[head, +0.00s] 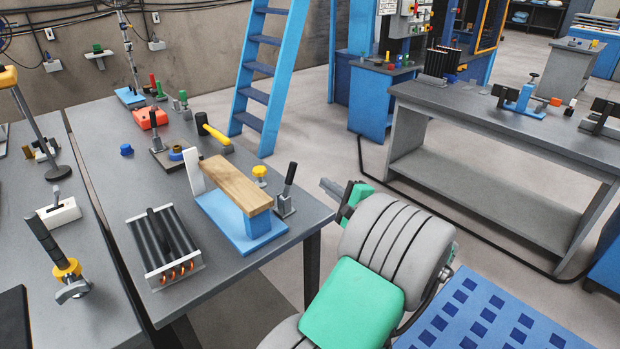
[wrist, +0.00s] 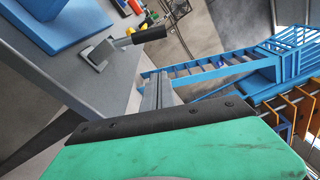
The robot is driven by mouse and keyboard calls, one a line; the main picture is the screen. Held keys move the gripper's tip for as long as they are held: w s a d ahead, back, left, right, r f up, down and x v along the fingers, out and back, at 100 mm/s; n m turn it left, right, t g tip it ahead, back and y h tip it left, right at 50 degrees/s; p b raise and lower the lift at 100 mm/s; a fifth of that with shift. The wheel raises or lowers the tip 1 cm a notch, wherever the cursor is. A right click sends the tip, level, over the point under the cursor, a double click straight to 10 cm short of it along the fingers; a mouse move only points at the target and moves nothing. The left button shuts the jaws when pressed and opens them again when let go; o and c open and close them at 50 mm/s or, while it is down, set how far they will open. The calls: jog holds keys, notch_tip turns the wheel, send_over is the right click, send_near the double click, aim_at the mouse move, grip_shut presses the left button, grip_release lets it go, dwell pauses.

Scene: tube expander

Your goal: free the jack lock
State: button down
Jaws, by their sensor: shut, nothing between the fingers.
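A small lever with a black handle and grey bracket (head: 287,192), which looks like the jack lock, stands at the table's right edge. It is beside a blue base (head: 222,222) carrying a wooden plank (head: 236,184). In the wrist view the lever (wrist: 122,45) is at upper left, its handle pointing right, away from the blue base. My gripper (head: 328,186) is shut and empty, beyond the table edge to the right of the lever and apart from it. Its grey fingers also show in the wrist view (wrist: 157,92), below and right of the lever. The lever's latch detail is too small to tell.
A finned block with copper tube ends (head: 165,246) sits at the table's front. A yellow knob (head: 260,172) and a yellow-headed hammer (head: 213,132) lie behind the plank. A blue ladder (head: 268,75) stands behind the table. The floor gap right of the table is open.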

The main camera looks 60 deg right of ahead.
aim_at(289, 181)
jog(key=w+r+p, duration=0.1)
jog(key=w, duration=0.7)
jog(key=shift+a, duration=0.35)
